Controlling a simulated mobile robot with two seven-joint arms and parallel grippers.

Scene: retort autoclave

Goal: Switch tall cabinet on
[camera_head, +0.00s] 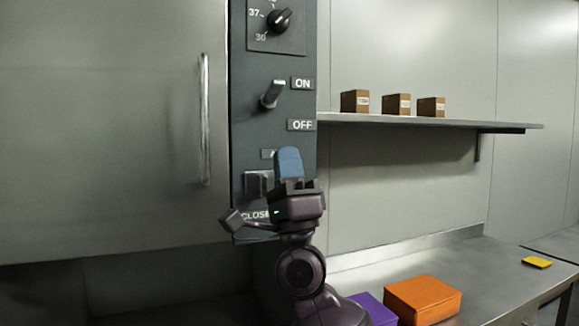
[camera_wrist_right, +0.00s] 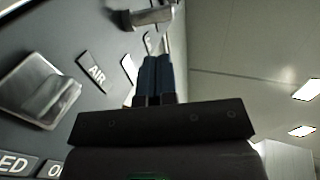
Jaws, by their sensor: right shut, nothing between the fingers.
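The tall cabinet's dark control panel (camera_head: 240,130) runs down the right side of its large grey door. A metal lever switch (camera_head: 272,94) sticks out of it beside the ON label (camera_head: 302,84), above the OFF label (camera_head: 301,125). I cannot tell for sure which setting it is in. It also shows at the top of the right wrist view (camera_wrist_right: 145,17). My right gripper (camera_head: 289,152) is below the switch, its blue fingers pointing up, shut and empty, apart from the switch. The fingers also show in the wrist view (camera_wrist_right: 156,75). My left gripper is not in view.
A dial (camera_head: 280,19) sits above the switch. A metal knob (camera_head: 258,184) by the partly hidden AIR and CLOSED labels is close left of my right gripper. A door handle (camera_head: 205,120) is further left. A shelf (camera_head: 430,122) with brown boxes is right; an orange box (camera_head: 422,298) stands below.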

